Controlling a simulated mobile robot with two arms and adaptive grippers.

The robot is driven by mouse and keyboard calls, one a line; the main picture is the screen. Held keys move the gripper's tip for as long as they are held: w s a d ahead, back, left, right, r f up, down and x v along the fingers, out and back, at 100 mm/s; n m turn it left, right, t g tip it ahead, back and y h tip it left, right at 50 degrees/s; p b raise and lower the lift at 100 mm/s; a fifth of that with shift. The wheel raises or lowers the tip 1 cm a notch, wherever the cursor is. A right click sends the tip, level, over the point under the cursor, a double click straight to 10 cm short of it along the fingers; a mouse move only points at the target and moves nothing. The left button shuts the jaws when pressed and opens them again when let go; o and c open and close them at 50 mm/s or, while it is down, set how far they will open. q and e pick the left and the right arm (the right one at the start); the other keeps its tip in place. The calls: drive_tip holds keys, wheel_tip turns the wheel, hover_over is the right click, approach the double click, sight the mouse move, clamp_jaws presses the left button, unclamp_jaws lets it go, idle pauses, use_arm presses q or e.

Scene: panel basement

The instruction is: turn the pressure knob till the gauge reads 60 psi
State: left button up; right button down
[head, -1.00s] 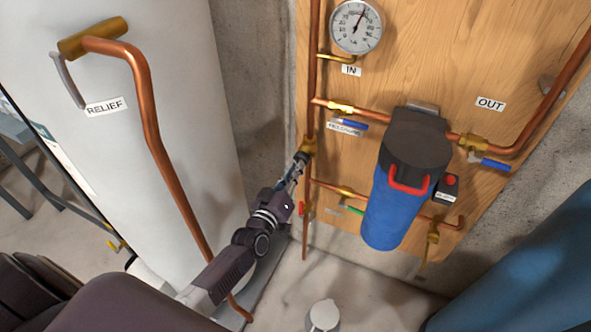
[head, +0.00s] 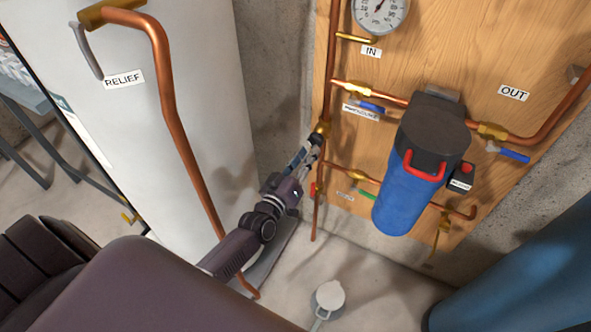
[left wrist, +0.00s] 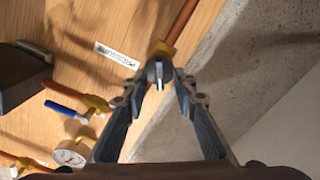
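The pressure gauge (head: 380,12) is a round white dial at the top of the head view, its upper part cut off. Its dark needle leans up and to the right; I cannot read the value. The pressure knob (left wrist: 157,74) is a small grey knob on a brass fitting (head: 322,128) on the left vertical copper pipe. My left gripper (head: 313,143) reaches this fitting from below. In the left wrist view its two fingers are spread, with the knob between or just beyond their tips; contact is not clear. My right gripper is not in view.
A blue filter housing (head: 397,195) with a black cap hangs right of the fitting. Blue-handled valves (head: 371,106) and copper pipes cross the wooden panel (head: 440,55). A white tank (head: 185,60) with a relief pipe stands left. A blue tank (head: 530,260) stands at lower right.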

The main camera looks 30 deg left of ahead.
use_arm(q)
drive_tip(key=s, duration=1)
drive_tip(key=shift+s, duration=0.1)
